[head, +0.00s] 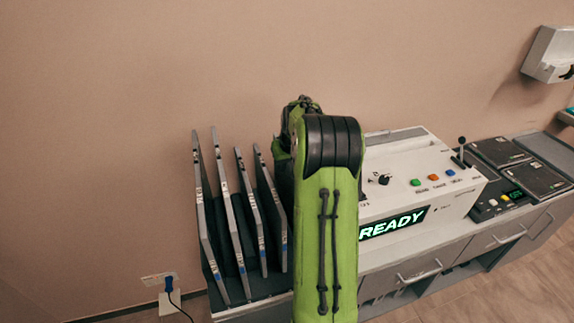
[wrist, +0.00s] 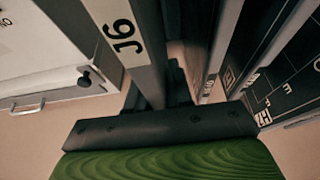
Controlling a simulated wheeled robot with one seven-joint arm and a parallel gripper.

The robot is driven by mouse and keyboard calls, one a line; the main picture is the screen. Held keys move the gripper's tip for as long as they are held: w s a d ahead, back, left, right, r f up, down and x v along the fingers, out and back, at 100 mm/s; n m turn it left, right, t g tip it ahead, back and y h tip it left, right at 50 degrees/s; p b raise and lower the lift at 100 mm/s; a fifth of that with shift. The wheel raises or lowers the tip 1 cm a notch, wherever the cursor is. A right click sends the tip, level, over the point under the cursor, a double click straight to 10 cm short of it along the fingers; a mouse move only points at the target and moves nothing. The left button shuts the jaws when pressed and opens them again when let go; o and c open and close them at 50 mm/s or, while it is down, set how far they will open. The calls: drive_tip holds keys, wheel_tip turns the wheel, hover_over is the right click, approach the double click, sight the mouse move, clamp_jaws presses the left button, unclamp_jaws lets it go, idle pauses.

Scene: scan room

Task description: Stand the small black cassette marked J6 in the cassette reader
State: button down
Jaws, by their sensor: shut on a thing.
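The cassette marked J6 (wrist: 124,38) shows in the wrist view as a narrow grey edge with a white label, running down into my gripper (wrist: 165,100). My gripper is shut on it; the grip point is partly hidden by the dark gripper body. In the head view my green arm hides the gripper and this cassette. A white machine with a lit READY display (head: 394,223), which looks like the reader, stands just right of my arm. Part of it (wrist: 50,50) shows at the left of the wrist view. I cannot make out its slot.
Several larger cassettes (head: 230,205) stand upright in a dark rack left of my arm. Their labelled faces (wrist: 278,75) are close at the right of the wrist view. Flat black panels (head: 535,179) and a small control box (head: 497,203) lie right of the machine.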

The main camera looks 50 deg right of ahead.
drive_tip(key=shift+r+p, duration=3.1)
drive_tip(key=shift+r, duration=1.1)
drive_tip(key=shift+f, duration=0.1)
drive_tip(key=shift+f, duration=0.1)
